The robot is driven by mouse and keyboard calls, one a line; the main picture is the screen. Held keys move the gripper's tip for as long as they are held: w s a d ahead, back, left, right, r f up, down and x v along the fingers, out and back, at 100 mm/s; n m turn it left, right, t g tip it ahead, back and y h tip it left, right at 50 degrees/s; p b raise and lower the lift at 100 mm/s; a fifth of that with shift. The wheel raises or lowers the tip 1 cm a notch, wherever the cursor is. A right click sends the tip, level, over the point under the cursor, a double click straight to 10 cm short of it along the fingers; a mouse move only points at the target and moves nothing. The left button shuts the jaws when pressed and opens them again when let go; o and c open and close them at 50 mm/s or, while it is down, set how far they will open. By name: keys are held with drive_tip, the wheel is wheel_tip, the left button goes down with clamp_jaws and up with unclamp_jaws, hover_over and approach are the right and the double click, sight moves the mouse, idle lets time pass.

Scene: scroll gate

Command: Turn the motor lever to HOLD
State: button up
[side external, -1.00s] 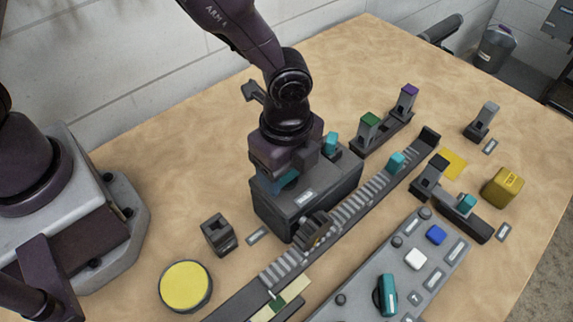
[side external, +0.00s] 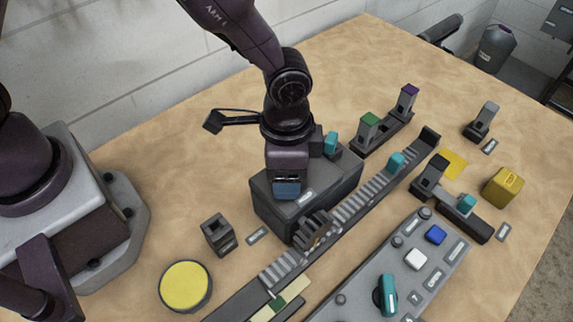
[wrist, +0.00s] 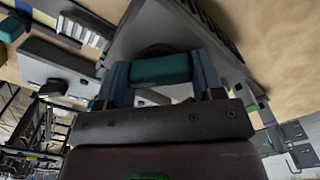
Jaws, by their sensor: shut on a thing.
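My gripper (side external: 286,190) is low over the near-left end of the dark grey box (side external: 322,196), pointing down. In the wrist view a teal handle (wrist: 162,68) sits between my two blue-grey fingers, which are shut on it. In the side view this handle is hidden behind my gripper. I take it for the motor lever. The dark box spreads behind the handle in the wrist view. No HOLD marking can be read; a small label (side external: 305,196) on the box face is too small to read.
A toothed rack (side external: 362,201) runs along the box's right side, past a dark gear (side external: 313,229). Another teal block (side external: 331,143) stands at the box's back. A control panel (side external: 400,262) with a teal knob (side external: 386,296) is in front. A yellow disc (side external: 186,286) and a dark block (side external: 217,235) lie left.

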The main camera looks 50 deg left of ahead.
drive_tip(key=n, duration=0.4)
drive_tip(key=shift+n, duration=2.2)
drive_tip(key=shift+r, duration=0.1)
drive_tip(key=o, duration=0.9)
wheel_tip(320, 180, up, 13)
drive_tip(key=shift+f, duration=0.1)
